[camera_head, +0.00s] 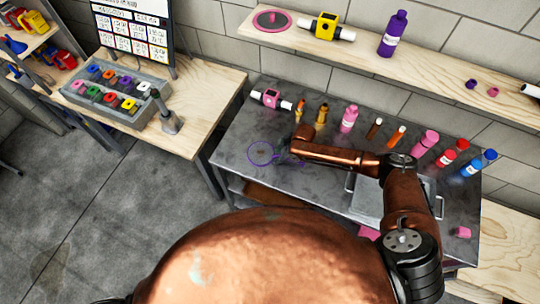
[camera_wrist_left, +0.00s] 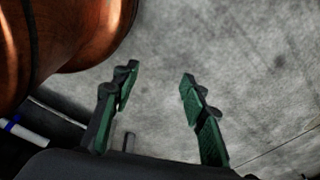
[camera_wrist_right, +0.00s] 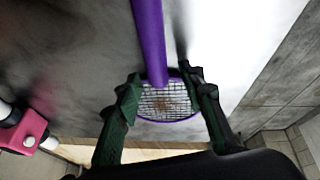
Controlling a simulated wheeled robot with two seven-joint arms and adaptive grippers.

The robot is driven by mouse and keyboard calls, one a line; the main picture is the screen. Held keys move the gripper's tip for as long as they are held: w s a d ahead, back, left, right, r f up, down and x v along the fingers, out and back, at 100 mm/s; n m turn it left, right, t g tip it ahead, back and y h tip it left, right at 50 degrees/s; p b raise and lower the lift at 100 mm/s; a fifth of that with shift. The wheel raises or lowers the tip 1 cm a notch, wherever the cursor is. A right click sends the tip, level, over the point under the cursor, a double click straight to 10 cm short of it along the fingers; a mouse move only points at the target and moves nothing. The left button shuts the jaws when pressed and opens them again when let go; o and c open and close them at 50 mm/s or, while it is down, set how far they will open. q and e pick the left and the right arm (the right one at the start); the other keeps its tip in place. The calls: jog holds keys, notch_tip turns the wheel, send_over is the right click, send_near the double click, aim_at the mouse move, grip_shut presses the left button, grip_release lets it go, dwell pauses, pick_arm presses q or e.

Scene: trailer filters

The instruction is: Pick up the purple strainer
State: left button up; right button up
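The purple strainer (camera_head: 262,154) lies on the dark metal table, its round rim at the left and its handle towards my right gripper. In the right wrist view its purple handle (camera_wrist_right: 149,40) runs up from the wire mesh (camera_wrist_right: 165,103). My right gripper (camera_wrist_right: 162,82) is open, with one finger on each side of the strainer where the handle meets the rim. I cannot tell whether the fingers touch it. In the head view my right gripper (camera_head: 296,158) is small and partly hidden by its arm. My left gripper (camera_wrist_left: 158,78) is open and empty above the grey floor.
A pink filter housing (camera_head: 270,98) with white ends stands behind the strainer. Several bottles, including a pink one (camera_head: 349,118), line the table's back. A wall shelf (camera_head: 450,75) runs above. The table's left front is clear.

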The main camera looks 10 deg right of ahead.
jog(key=c, duration=0.6)
grip_shut()
pick_arm(q)
jog(key=shift+s+a, duration=0.1)
jog(key=shift+s, duration=0.8)
jog(key=shift+w, duration=0.2)
